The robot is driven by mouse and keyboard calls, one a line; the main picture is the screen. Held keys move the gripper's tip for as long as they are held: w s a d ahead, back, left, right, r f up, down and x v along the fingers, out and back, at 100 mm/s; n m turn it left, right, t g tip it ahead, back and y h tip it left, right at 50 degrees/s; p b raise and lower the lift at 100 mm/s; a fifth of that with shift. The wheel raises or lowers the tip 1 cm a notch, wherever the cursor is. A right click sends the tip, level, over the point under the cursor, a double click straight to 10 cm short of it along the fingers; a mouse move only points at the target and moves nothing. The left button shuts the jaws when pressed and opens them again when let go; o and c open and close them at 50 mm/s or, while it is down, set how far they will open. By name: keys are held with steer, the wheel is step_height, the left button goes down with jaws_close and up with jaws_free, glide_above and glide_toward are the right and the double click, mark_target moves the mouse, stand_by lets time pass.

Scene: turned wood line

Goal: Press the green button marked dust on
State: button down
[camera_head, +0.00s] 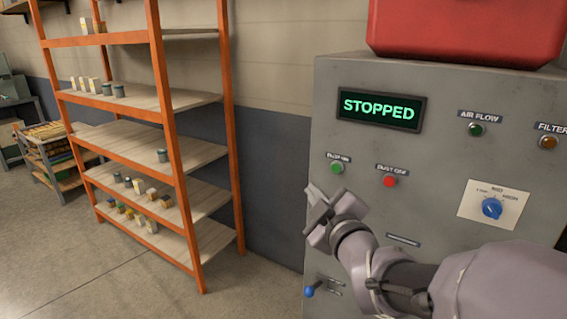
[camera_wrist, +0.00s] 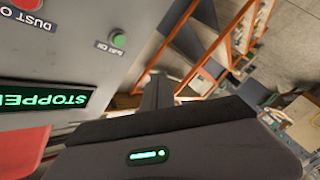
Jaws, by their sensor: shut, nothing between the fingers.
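The green button (camera_head: 337,168) sits on the front of the grey control cabinet (camera_head: 345,240), under a small label that appears to read dust on. It also shows in the wrist view (camera_wrist: 119,39), where the panel appears upside down. My gripper (camera_head: 312,196) is below and a little left of the green button in the head view, apart from it. In the wrist view my gripper (camera_wrist: 157,85) points past the cabinet's edge, to the right of the button. Its fingers are shut and empty. The display (camera_head: 381,109) reads STOPPED in green.
A red button (camera_head: 390,181) marked dust off is right of the green one. An air flow lamp (camera_head: 477,130), a filter lamp (camera_head: 548,142) and a blue knob (camera_head: 492,208) are farther right. An orange-framed shelf (camera_head: 165,90) stands left; floor (camera_head: 90,260) in front is clear.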

mark_target(336, 168)
steer(key=shift+w+d+p, duration=0.45)
steer(key=shift+w+d, duration=0.45)
steer(key=shift+w, duration=0.25)
steer(key=shift+w+d+p, duration=0.45)
steer(key=shift+w+d, duration=0.5)
steer(key=shift+w, duration=0.2)
steer(key=shift+w+d+p, duration=0.45)
steer(key=shift+w+d, duration=0.45)
steer(key=shift+w, duration=0.25)
steer(key=shift+w, duration=0.1)
steer(key=shift+w+d+b, duration=0.2)
steer(key=shift+w+b, duration=0.05)
steer(key=shift+b, duration=0.05)
steer(key=shift+w+d, duration=0.25)
steer(key=shift+w, duration=0.05)
steer(key=shift+s, duration=0.1)
stand_by(0.3)
steer(key=shift+s+a+b, duration=0.45)
steer(key=shift+s+b, duration=0.1)
steer(key=shift+b, duration=0.15)
